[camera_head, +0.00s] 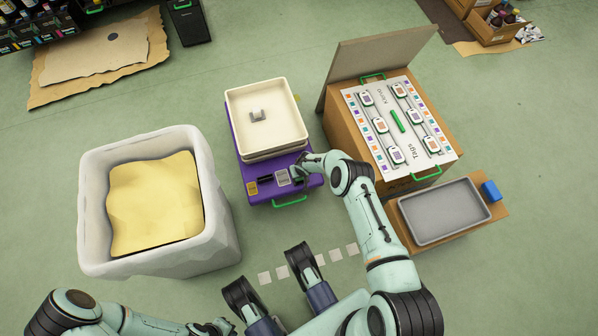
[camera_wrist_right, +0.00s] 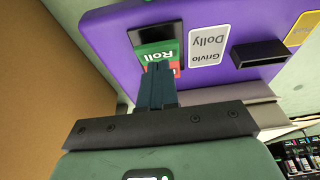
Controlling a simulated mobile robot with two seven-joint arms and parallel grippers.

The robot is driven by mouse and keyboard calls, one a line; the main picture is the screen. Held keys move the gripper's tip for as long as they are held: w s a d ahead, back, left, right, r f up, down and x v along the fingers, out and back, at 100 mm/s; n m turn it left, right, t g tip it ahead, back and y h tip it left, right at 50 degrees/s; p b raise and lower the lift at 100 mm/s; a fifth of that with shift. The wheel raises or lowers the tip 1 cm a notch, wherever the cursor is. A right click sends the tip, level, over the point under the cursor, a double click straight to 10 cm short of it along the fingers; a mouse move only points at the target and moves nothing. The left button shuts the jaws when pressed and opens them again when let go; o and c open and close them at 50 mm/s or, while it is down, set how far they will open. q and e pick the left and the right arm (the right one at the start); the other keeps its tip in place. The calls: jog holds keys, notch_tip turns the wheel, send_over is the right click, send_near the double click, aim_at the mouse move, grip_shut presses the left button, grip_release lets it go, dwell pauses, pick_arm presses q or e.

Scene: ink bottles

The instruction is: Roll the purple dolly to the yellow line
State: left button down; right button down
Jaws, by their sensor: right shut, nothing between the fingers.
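The purple dolly (camera_head: 262,188) stands on the green floor, with cream trays (camera_head: 268,132) stacked on it and a green handle (camera_head: 289,201) at its near edge. My right gripper (camera_head: 299,173) is at the near right of its top. In the wrist view, the shut, empty right fingers (camera_wrist_right: 158,82) point at a green and red rocker marked "Roll" (camera_wrist_right: 160,52); they overlap it, and I cannot tell whether they touch. My left gripper (camera_head: 222,327) is low at the bottom edge, away from the dolly; its jaws are unclear. I cannot make out a yellow line.
A white bin (camera_head: 222,205) with yellow contents stands left of the dolly. A wooden cabinet (camera_head: 340,125) with a tag board stands close on its right. A grey tray (camera_head: 445,240) is at the right. Pale squares (camera_head: 320,260) mark the floor in front. Floor behind the dolly looks clear.

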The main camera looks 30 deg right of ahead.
jog(key=shift+f, duration=0.8)
jog(key=shift+r, duration=0.1)
jog(key=shift+r+p, duration=2.6)
jog(key=shift+r, duration=0.85)
